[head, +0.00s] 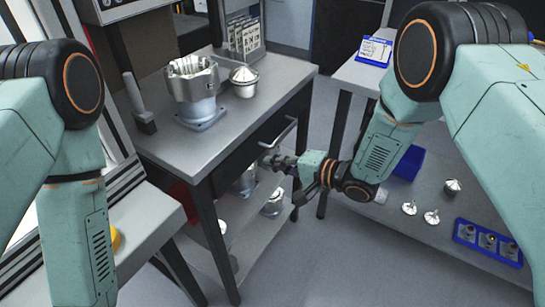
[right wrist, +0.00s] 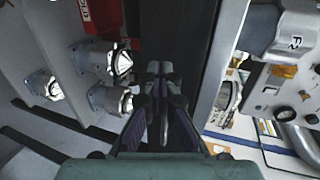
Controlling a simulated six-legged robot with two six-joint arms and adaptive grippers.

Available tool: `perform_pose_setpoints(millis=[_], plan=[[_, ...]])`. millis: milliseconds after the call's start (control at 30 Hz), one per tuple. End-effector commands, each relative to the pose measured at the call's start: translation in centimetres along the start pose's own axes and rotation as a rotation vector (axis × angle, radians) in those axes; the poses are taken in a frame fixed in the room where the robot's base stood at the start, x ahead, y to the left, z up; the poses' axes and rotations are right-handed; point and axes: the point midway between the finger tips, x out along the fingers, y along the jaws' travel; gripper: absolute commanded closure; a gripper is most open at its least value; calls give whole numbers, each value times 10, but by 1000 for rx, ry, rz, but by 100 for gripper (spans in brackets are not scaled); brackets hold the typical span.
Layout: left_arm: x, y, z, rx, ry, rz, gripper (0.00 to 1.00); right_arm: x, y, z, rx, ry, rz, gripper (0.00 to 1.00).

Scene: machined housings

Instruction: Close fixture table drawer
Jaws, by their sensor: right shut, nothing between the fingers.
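The fixture table (head: 230,118) stands in the middle of the head view. Its dark drawer front (head: 262,136) sits under the top, with a silver bar handle (head: 279,134). The drawer looks flush or nearly so with the table frame; I cannot tell if a small gap remains. My right gripper (head: 270,160) is shut and empty, at the drawer front just below the handle. In the right wrist view its fingers (right wrist: 160,70) point at the dark drawer front (right wrist: 180,30); contact is unclear. My left arm hangs at the left, its gripper out of the picture.
A machined housing (head: 193,85) and a domed metal part (head: 243,80) stand on the tabletop. More metal parts (right wrist: 105,58) sit on the shelf below. Another bench (head: 380,215) at right carries a blue tray (head: 488,241) and loose parts. Open floor lies in front.

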Motion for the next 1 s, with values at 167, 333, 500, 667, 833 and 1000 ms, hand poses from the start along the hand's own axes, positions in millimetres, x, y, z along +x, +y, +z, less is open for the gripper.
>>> perform_pose_setpoints(millis=[167,333,500,667,833,1000], plan=[[-7,0,0,0,0,0,49,-35,-2,-2,6,7,0,100],[-11,0,0,-1,0,0,49,-66,-3,-1,6,7,-1,100],[-14,0,0,-1,0,0,49,-85,-3,0,3,5,-1,100],[-14,0,0,0,0,0,49,-93,-2,0,2,3,-1,100],[-14,0,0,0,0,0,49,-94,-1,0,-2,3,-1,100],[-14,0,0,-1,0,0,49,-95,4,-3,-143,16,22,100]])
